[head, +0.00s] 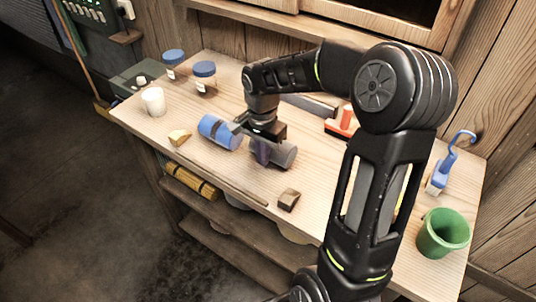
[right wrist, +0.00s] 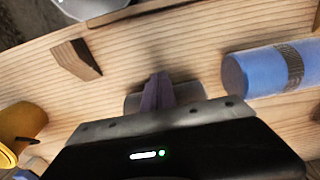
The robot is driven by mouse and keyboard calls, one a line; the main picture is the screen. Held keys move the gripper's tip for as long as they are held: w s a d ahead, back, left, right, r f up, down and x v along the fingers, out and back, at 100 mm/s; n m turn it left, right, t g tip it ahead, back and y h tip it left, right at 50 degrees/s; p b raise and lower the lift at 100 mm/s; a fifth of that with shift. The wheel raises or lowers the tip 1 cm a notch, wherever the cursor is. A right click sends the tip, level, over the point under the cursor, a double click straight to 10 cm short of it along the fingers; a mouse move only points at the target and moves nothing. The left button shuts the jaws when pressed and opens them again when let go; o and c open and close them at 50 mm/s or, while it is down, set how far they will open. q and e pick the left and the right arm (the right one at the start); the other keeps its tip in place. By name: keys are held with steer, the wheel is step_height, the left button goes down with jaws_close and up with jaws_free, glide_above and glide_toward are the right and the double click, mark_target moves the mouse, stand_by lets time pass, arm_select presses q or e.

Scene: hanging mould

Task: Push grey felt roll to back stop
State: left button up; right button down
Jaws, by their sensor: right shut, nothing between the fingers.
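The grey felt roll (head: 286,154) lies on the wooden bench top, near the middle of its front half. My right gripper (head: 260,152) is over the roll, with its purple fingers shut and empty. In the right wrist view the fingers (right wrist: 157,92) stand in front of the grey roll (right wrist: 189,93) and hide its middle. I cannot tell whether they touch it. A long grey bar (head: 312,105), perhaps the back stop, lies farther back and is partly hidden by my arm. My left gripper is not in view.
A blue roll (head: 217,131) with a dark band lies close to the left of the grey roll. A brown block (head: 289,200) is near the front edge, and a yellow wedge (head: 179,137) is at left. A red-orange tool (head: 342,125) and green cup (head: 443,234) stand right.

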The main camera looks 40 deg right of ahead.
steer(key=shift+w+d+p, duration=0.35)
steer(key=shift+w+d, duration=0.1)
steer(key=shift+d, duration=1.1)
steer(key=shift+w+d+p, duration=0.3)
steer(key=shift+w+d, duration=0.2)
steer(key=shift+d, duration=1.05)
steer(key=shift+w+d+p, duration=0.35)
steer(key=shift+w+d, duration=0.1)
steer(key=shift+d, duration=1.1)
steer(key=shift+w+d+p, duration=0.4)
steer(key=shift+d, duration=0.95)
steer(key=shift+w+d+p, duration=0.35)
steer(key=shift+w+d, duration=0.05)
steer(key=shift+d, duration=0.9)
steer(key=shift+w+d+p, duration=0.4)
steer(key=shift+d, duration=0.95)
steer(key=shift+s+a+r+b, duration=0.1)
steer(key=shift+s+a+r, duration=0.1)
steer(key=shift+a, duration=0.45)
steer(key=shift+s+a+r+b, duration=0.1)
steer(key=shift+s+a+r, duration=0.05)
steer(key=shift+a, duration=0.45)
steer(key=shift+s+a+r+b, duration=0.1)
steer(key=shift+s+a+r, duration=0.1)
steer(key=shift+a, duration=0.45)
step_height(320, 180, up, 7)
steer(key=a+p, duration=0.3)
steer(key=shift+s, duration=0.45)
